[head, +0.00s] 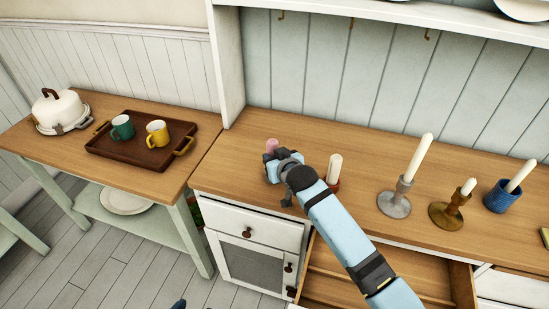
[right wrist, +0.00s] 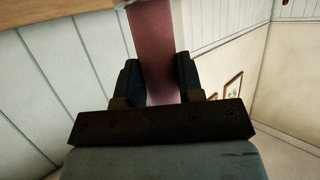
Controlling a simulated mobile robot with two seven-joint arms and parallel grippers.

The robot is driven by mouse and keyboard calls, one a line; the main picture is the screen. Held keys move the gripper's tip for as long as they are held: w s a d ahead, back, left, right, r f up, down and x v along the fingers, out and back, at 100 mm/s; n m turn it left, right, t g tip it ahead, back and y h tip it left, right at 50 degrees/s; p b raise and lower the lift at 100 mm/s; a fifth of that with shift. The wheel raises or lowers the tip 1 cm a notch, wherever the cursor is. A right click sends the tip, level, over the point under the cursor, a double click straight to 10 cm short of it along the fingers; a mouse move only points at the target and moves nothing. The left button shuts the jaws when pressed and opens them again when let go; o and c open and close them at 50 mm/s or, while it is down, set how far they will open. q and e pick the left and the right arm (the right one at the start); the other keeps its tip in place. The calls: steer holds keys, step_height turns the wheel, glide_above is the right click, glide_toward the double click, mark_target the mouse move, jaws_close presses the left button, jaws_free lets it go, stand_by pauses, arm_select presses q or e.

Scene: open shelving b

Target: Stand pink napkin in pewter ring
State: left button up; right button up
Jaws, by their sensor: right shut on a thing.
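My right gripper (head: 279,164) is above the left end of the wooden counter (head: 240,150), its arm reaching in from the lower right. It is shut on the pink napkin (head: 271,145), whose rolled top shows just beyond the fingers. In the right wrist view the pink napkin (right wrist: 155,45) is a long upright roll between the two dark fingers of the gripper (right wrist: 160,82). The napkin's lower end is hidden by the gripper in the head view. I cannot make out a pewter ring; the gripper and arm cover part of the counter. My left gripper is not in view.
A candle in a red holder (head: 333,186) stands close right of the gripper. Further right stand a grey candlestick (head: 394,204), a brass one (head: 446,214) and a blue cup (head: 503,197), each with a candle. A drawer (head: 400,270) is open below. A tray (head: 125,155) with mugs is left.

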steer(key=shift+f+b, duration=0.3)
steer(key=shift+f, duration=0.6)
stand_by(0.5)
steer(key=o, duration=1)
steer(key=v, duration=1.4)
steer(key=s+d+f+m+h+p, duration=0.1)
steer(key=s+d+f+p, duration=0.2)
steer(key=s, duration=0.9)
steer(key=s+d+f+m+g+h+p, duration=0.1)
steer(key=s+d+f+p, duration=0.3)
steer(key=s+d+f, duration=0.6)
steer(key=s, duration=0.2)
steer(key=shift+s+d, duration=0.3)
steer(key=shift+d, duration=0.1)
